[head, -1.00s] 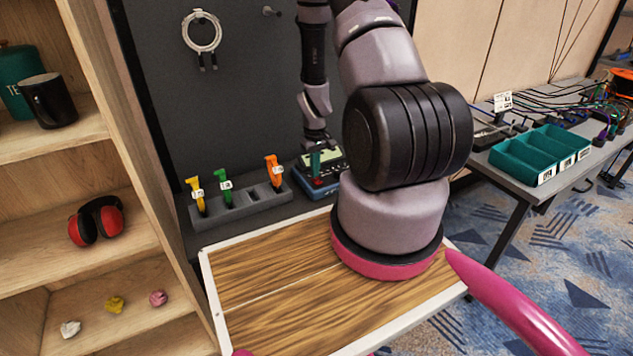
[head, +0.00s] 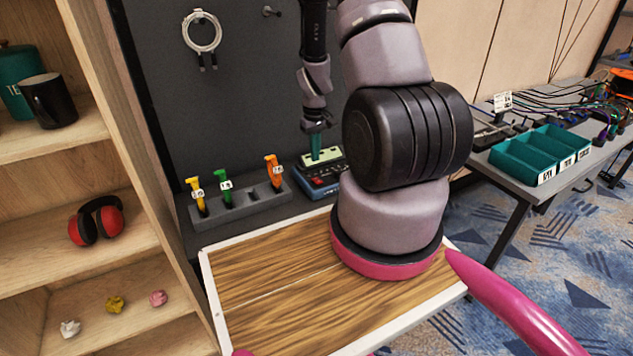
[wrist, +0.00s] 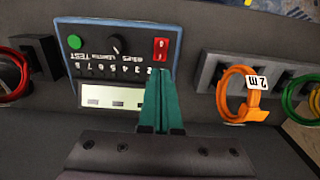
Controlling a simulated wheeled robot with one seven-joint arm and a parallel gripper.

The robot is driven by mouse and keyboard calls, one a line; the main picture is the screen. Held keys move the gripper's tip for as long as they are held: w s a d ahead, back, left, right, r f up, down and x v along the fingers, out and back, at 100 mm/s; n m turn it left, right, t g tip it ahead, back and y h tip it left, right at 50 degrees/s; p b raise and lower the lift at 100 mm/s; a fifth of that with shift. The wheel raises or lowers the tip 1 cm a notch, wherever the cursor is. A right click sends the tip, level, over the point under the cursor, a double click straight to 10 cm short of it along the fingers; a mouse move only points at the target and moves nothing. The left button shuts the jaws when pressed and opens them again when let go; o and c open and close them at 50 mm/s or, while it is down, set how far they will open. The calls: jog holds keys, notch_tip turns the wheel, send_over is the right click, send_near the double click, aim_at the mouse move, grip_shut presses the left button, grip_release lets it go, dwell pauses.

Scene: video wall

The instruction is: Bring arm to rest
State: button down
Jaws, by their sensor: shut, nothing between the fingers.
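My gripper (head: 315,146) has teal fingers and points down just above the blue-black tester box (head: 318,175) on the dark bench. In the wrist view my gripper's fingers (wrist: 157,105) are together with nothing between them. The tester box (wrist: 115,50) lies beneath them there, with a green button, a black knob, a red switch and a pale display.
A grey holder (head: 243,209) beside the tester carries yellow, green and orange looped cables. A coiled cable (head: 201,35) hangs on the dark panel. A wooden shelf (head: 110,220) stands left. Teal bins (head: 540,152) sit on the right table.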

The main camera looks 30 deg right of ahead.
dwell(0.3)
jog(key=s+a+r+m+t, duration=0.1)
jog(key=a+r+t, duration=0.15)
jog(key=r, duration=1.05)
jog(key=s+a+r+m+t, duration=0.1)
jog(key=a+r, duration=0.3)
jog(key=r, duration=1)
jog(key=s+a+r+m+t+y, duration=0.1)
jog(key=s+a+r+t, duration=0.1)
jog(key=s+r, duration=0.6)
jog(key=s+a+r+m+t+y, duration=0.1)
jog(key=s+a+r, duration=0.4)
jog(key=s+r, duration=0.3)
jog(key=shift+s+r+m+t, duration=0.3)
jog(key=shift+s+t, duration=0.05)
jog(key=shift+s, duration=0.5)
jog(key=shift+d, duration=0.1)
